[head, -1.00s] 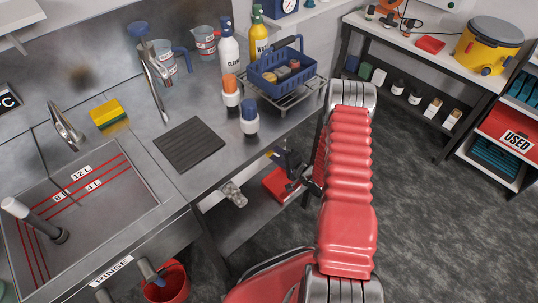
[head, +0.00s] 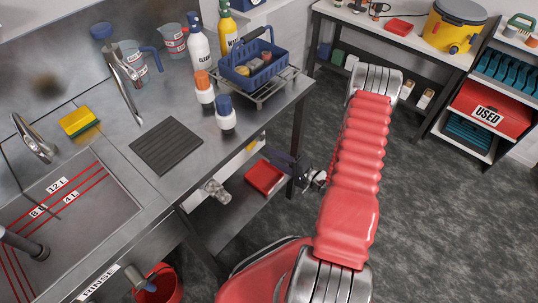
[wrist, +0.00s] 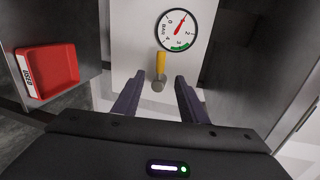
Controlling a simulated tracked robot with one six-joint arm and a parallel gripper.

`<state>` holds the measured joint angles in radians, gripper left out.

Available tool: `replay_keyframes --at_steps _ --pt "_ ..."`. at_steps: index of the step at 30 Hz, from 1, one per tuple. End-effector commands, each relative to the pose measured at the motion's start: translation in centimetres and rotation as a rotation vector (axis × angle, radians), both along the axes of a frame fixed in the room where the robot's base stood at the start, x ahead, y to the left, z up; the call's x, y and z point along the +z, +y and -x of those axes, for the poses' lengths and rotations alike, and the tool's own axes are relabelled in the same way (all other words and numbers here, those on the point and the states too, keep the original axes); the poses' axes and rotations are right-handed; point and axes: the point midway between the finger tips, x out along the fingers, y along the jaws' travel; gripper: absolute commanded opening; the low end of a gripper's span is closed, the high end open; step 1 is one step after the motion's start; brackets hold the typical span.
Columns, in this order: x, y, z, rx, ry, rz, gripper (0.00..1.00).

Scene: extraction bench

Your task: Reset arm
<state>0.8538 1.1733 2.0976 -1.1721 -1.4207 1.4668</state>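My arm, in a red ribbed sleeve, reaches away from me through the middle of the head view, to the right of the steel bench (head: 150,195). My gripper (head: 283,166) shows there only as a small dark shape below the bench top, left of the arm, partly hidden. In the wrist view my gripper (wrist: 158,95) is open, its two dark fingers apart. Nothing is held between them. Beyond the fingertips, a yellow handle (wrist: 160,65) with a grey round end shows below a round gauge (wrist: 177,30) with a red needle on a pale panel.
A red tray (wrist: 48,70) lies left of my gripper; a red tray (head: 264,177) shows on the bench's lower shelf. A blue basket (head: 255,68) and bottles stand on the bench top. A shelf with a red crate (head: 488,108) stands right. Grey floor (head: 430,220) right of my arm is clear.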

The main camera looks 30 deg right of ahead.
Motion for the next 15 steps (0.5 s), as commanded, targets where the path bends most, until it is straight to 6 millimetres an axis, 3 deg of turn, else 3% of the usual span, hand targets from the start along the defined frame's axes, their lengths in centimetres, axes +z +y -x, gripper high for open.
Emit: replay_keyframes --at_steps 6,15 --pt "0.21 -0.37 1.06 -0.001 0.000 -0.001 0.39" --pt "0.20 -0.38 1.08 -0.001 0.000 -0.001 0.39"
